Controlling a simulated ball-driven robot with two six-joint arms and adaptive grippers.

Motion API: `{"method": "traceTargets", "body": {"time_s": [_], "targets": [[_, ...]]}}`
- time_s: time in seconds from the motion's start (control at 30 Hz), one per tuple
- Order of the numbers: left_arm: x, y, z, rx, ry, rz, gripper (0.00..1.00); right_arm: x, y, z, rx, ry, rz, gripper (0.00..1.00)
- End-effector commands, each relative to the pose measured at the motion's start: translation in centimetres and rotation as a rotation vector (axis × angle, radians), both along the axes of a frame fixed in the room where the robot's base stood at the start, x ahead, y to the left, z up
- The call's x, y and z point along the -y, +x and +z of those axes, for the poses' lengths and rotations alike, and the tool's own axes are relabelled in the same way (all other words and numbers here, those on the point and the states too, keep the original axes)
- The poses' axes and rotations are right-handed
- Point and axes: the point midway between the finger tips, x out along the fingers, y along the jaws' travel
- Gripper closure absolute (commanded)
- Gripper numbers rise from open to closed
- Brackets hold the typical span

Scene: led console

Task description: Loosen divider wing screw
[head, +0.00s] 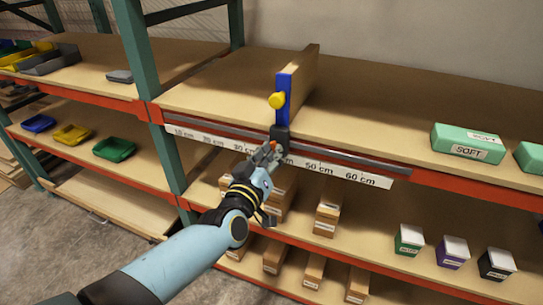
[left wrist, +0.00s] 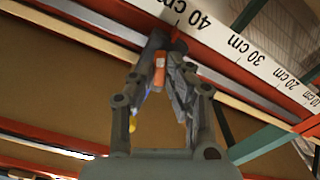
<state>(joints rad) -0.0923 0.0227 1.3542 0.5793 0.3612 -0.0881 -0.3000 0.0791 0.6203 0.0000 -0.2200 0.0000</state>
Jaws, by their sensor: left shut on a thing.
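The divider (head: 305,75) is a wooden panel with a blue front plate (head: 285,88) standing on the upper shelf. A yellow knob (head: 277,100) is on the blue plate. Its black clamp (head: 280,135) sits on the grey rail at the shelf front, near the 40 cm mark. My left gripper (head: 272,151) is at the clamp, its fingers closed around an orange wing screw, which shows between the fingers in the left wrist view (left wrist: 159,72). The fingers hide much of the screw, so its turn angle is hard to tell. My right gripper is out of view.
A scale strip (head: 343,174) runs below the rail (head: 330,154). A green box marked SOFT (head: 467,143) stands right on the upper shelf. Cardboard boxes (head: 327,215) stand on the shelf below. A green post (head: 150,95) rises to the left. The upper shelf beside the divider is clear.

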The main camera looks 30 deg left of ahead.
Motion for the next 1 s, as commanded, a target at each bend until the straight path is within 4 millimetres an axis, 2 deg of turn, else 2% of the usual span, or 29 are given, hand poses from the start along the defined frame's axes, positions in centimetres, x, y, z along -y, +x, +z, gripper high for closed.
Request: {"method": "traceTargets", "body": {"time_s": [1.0], "targets": [[-0.1, 0.1, 0.0, 0.182, -0.913, -0.003, 1.0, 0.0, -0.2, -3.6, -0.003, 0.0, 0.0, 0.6]]}}
